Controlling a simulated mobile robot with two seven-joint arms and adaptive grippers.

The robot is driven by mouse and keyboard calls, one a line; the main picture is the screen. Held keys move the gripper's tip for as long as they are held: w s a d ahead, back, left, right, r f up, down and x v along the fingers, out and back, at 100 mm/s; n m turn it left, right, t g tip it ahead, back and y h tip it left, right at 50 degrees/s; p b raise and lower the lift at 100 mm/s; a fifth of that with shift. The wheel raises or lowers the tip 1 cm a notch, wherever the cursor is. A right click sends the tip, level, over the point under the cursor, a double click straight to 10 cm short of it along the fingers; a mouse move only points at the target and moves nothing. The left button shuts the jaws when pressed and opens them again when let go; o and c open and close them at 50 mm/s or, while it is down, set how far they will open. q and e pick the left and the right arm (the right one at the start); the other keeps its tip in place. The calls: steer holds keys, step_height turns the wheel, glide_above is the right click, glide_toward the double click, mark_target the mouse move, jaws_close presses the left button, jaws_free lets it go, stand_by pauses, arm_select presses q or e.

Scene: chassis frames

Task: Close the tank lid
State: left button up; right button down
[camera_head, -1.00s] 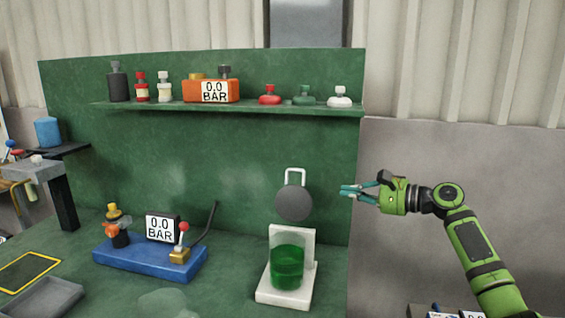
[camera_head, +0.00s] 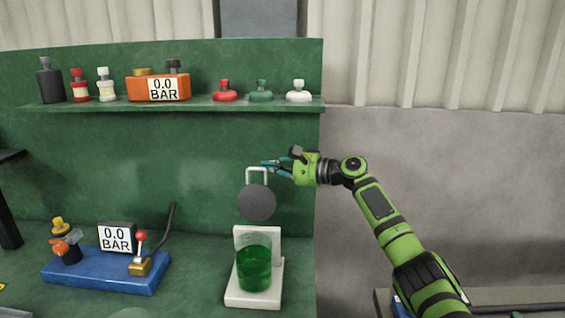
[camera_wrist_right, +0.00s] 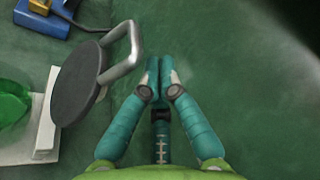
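The tank (camera_head: 254,268) is a clear vessel of green liquid on a white stand (camera_head: 272,291). Its dark grey round lid (camera_head: 257,204) stands raised, open, above the tank, with a pale loop handle (camera_head: 248,177) at its top. In the right wrist view the lid (camera_wrist_right: 75,85) and handle (camera_wrist_right: 136,48) are left of the fingers. My right gripper (camera_head: 268,165) is beside the top of the handle in the head view. In the wrist view its fingertips (camera_wrist_right: 159,75) are together with nothing between them, apart from the handle. My left gripper is not in view.
A blue base (camera_head: 105,271) with a gauge and red-knobbed lever stands left of the tank; it also shows in the wrist view (camera_wrist_right: 45,15). A green shelf (camera_head: 200,106) above holds bottles, knobs and an orange gauge box (camera_head: 140,89). The green panel ends right of the tank.

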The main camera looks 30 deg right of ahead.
mark_target(266, 168)
steer(key=s+a, duration=0.1)
steer(key=s+r+p, duration=0.1)
steer(key=shift+s+a, duration=0.4)
steer(key=shift+f, duration=0.1)
